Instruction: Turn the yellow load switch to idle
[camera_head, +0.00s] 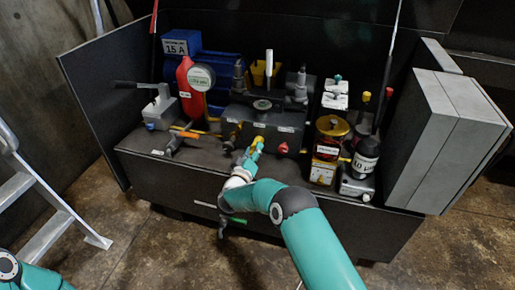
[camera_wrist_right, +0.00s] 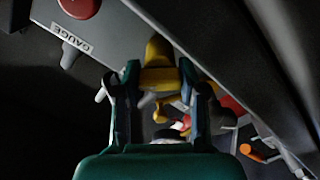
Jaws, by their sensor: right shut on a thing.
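The yellow load switch (camera_head: 257,142) sits on the front of the dark valve block in the middle of the machine. In the right wrist view its yellow handle (camera_wrist_right: 157,76) stands between my fingertips. My right gripper (camera_head: 251,155) is shut on it, and the wrist view shows the two fingers (camera_wrist_right: 158,84) on either side of the yellow part. The fingers hide part of the switch in the head view, and I cannot read its position. My left gripper is out of view.
A red button (camera_head: 283,148) is right of the switch. A red cylinder with a gauge (camera_head: 200,77) and a blue motor (camera_head: 222,68) stand left. A glass-bodied unit (camera_head: 330,132) and a black canister (camera_head: 366,155) stand right. A ladder (camera_head: 45,195) leans at far left.

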